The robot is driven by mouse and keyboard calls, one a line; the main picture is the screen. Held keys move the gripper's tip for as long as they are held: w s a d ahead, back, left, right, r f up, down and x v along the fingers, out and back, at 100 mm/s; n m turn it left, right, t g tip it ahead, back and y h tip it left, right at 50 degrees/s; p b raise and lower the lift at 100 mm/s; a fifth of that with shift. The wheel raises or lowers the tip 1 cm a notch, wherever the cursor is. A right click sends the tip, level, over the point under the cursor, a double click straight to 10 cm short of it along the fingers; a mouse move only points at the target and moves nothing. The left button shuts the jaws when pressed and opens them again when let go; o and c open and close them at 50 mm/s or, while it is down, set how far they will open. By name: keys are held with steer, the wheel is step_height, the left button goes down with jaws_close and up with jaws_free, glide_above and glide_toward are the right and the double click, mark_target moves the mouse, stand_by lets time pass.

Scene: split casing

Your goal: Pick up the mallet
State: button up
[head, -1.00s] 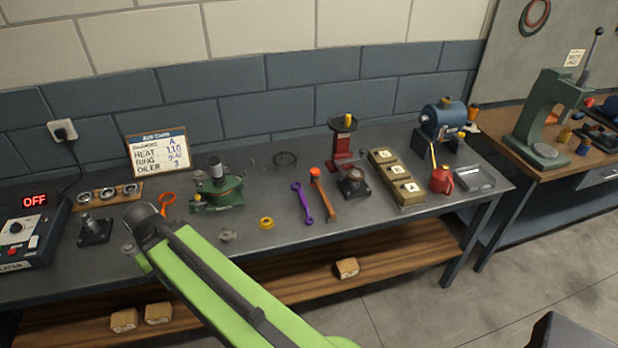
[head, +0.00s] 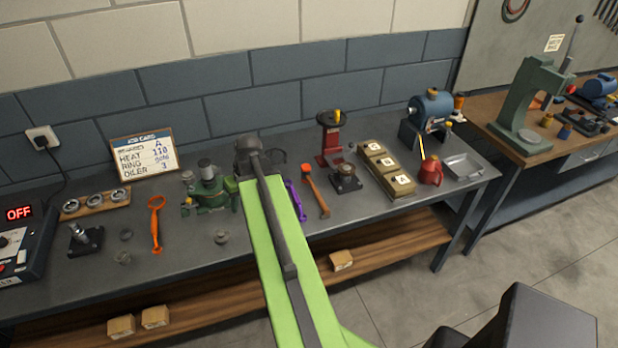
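The mallet (head: 316,191) lies on the grey workbench, right of my arm. It has an orange head at the far end and a brown handle running toward the bench's front edge. My arm reaches over the bench, and its dark wrist is left of the mallet, apart from it. My gripper's fingers are hidden behind the wrist and arm, so I cannot see whether they are open or shut. Nothing visible touches the mallet.
A purple wrench (head: 296,199), partly covered by my arm, lies just left of the mallet. A dark fitting (head: 345,178) and a red press (head: 329,140) stand to its right. A green casing (head: 209,192) and an orange wrench (head: 156,222) are at left.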

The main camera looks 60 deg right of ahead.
steer(key=s+d+r+m+t+p, duration=0.1)
steer(key=s+d, duration=0.3)
steer(key=d, duration=0.3)
steer(key=s+d+r+m, duration=0.1)
steer(key=s+d, duration=0.4)
steer(key=d, duration=0.3)
steer(key=m+t+h, duration=0.1)
steer(key=m+h, duration=0.1)
glide_toward(318, 194)
steer(key=b+x, duration=0.2)
steer(key=b, duration=0.3)
steer(key=b+x, duration=0.3)
steer(key=b, duration=0.2)
steer(key=shift+s+f, duration=0.1)
steer(key=shift+f, duration=0.25)
steer(key=shift+w+f, duration=0.15)
steer(key=shift+w, duration=0.15)
steer(key=b+x, duration=0.5)
steer(key=shift+d+f, duration=0.15)
steer(key=shift+s+r, duration=0.1)
steer(key=shift+r, duration=0.1)
jaws_close()
